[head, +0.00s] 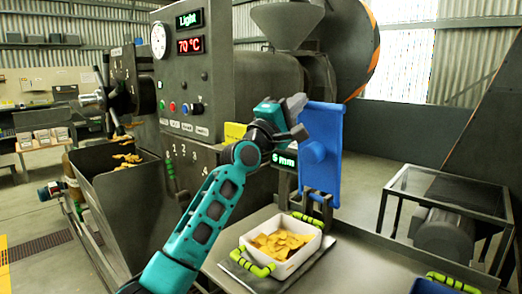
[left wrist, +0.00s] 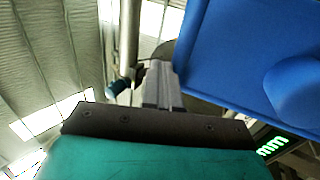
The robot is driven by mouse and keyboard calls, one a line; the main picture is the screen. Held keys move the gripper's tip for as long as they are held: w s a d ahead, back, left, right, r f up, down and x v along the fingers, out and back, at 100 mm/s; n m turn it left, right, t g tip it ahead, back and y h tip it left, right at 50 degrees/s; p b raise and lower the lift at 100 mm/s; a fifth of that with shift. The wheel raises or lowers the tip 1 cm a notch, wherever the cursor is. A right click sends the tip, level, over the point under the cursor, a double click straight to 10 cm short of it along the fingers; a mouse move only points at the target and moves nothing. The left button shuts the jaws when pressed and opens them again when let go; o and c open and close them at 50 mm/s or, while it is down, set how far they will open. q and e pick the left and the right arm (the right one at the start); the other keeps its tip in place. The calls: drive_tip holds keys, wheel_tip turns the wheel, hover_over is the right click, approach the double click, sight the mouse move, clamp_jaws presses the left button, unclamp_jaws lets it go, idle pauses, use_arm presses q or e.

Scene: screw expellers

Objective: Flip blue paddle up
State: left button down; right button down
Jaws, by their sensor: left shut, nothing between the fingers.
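The blue paddle (head: 322,175) stands upright on the machine's front, right of the control box, with a round bulge on its face. In the left wrist view the paddle (left wrist: 225,50) fills the upper right. My left gripper (head: 297,104) is at the paddle's upper left edge in the head view. In the left wrist view its fingers (left wrist: 161,85) are shut with nothing between them, just left of the paddle's edge; I cannot tell whether they touch it. My right gripper is not in view.
A white tray of yellow flakes (head: 246,249) with green handles sits on the metal table below the paddle. A green display (head: 284,160) lies behind the paddle's left edge. The control box (head: 190,75) stands left, and a framed motor stand (head: 445,230) stands right.

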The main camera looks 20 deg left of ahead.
use_arm(q)
drive_tip(key=shift+w+d+r+b, duration=0.1)
drive_tip(key=shift+w+d+b, duration=0.2)
drive_tip(key=shift+w, duration=0.35)
drive_tip(key=shift+w+d+r+b, duration=0.1)
drive_tip(key=shift+w+d+b, duration=0.15)
drive_tip(key=shift+w, duration=0.4)
